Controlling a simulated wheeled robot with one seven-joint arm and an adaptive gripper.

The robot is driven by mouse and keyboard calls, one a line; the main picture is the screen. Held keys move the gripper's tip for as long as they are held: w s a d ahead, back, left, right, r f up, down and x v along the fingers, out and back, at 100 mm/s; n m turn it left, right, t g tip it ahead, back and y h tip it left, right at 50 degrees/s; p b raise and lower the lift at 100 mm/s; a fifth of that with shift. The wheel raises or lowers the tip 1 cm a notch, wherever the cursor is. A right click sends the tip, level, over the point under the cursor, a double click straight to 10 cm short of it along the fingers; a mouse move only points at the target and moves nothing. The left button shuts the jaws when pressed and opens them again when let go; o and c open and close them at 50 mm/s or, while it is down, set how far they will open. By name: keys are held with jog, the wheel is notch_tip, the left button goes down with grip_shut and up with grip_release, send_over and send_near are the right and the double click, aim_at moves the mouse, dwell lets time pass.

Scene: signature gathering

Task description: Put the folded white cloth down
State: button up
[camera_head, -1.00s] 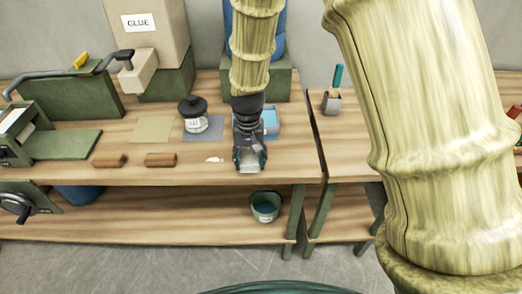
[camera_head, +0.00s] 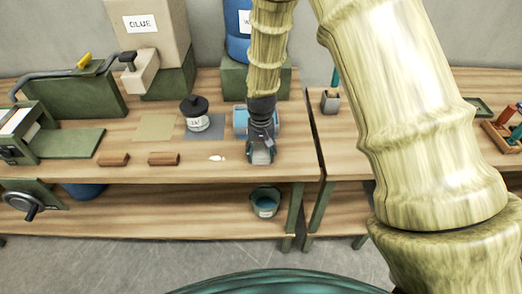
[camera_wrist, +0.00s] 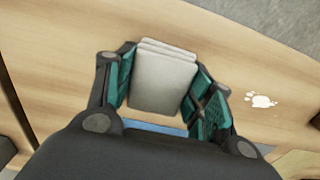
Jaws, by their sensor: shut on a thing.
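The folded white cloth (camera_wrist: 165,80) sits between the teal finger pads of my gripper (camera_wrist: 163,88) in the wrist view, its layers stacked and its far edge showing. In the head view the cloth (camera_head: 261,157) is a small pale patch in my gripper (camera_head: 261,151), over the front right part of the workbench (camera_head: 225,172). My gripper is shut on the cloth. I cannot tell whether the cloth touches the bench top. A blue tray (camera_head: 240,120) is behind my gripper, partly hidden by the arm; a blue strip of it (camera_wrist: 155,127) shows in the wrist view.
A small white splotch (camera_head: 217,158) lies left of my gripper. Two brown blocks (camera_head: 113,160) (camera_head: 163,159) lie farther left. A lidded jar (camera_head: 197,118) stands on a grey sheet behind them. A bucket (camera_head: 265,203) sits on the lower shelf. A gap separates the right bench (camera_head: 345,150).

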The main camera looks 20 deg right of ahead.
aim_at(261, 153)
jog(key=shift+f, duration=0.1)
jog(key=o, duration=1.3)
jog(key=shift+r+b, duration=1.8)
jog(key=shift+r, duration=4.35)
jog(key=shift+s+f, duration=0.1)
